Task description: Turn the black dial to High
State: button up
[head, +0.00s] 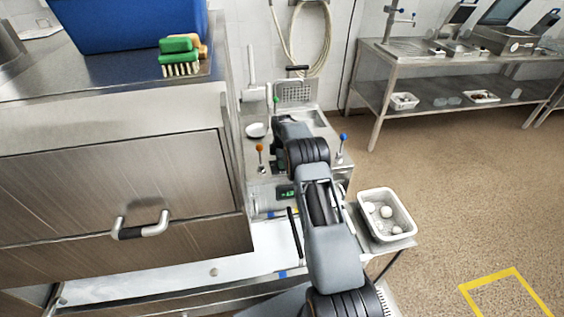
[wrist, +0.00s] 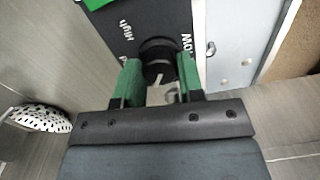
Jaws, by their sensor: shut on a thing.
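The black dial (wrist: 158,50) is on a dark panel (wrist: 140,15) in the wrist view, between the two green fingers of my gripper (wrist: 160,70). The fingers are shut on it from both sides. A pale mark shows on the dial's lower side. The word "High" (wrist: 126,28) is printed to the upper left of the dial, and another word, partly cut by the right finger, is at its right. In the head view my arm hides the dial and the fingertips.
Orange-topped (head: 260,149) and blue-topped (head: 343,138) levers stand on either side of my arm. A white perforated bowl (wrist: 38,118) is at the wrist view's left. A white basket with pale balls (head: 407,228) stands at right. A steel cabinet (head: 110,190) fills the left; open floor is right.

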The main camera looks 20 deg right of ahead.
jog(key=m+b, duration=0.2)
jog(key=m, duration=0.1)
jog(key=shift+s+f, duration=0.1)
jog(key=shift+f, duration=0.2)
jog(key=m+b, duration=0.1)
jog(key=m, duration=0.1)
jog(key=shift+m, duration=0.3)
jog(key=m+b, duration=0.1)
jog(key=m, duration=0.5)
jog(key=shift+b, duration=0.4)
jog(key=m, duration=0.6)
jog(key=shift+s+m+b, duration=0.1)
jog(key=shift+m+b, duration=0.2)
jog(key=shift+m, duration=0.1)
jog(key=m, duration=0.4)
jog(key=shift+m, duration=0.7)
jog(key=o, duration=0.9)
jog(key=shift+r, duration=0.2)
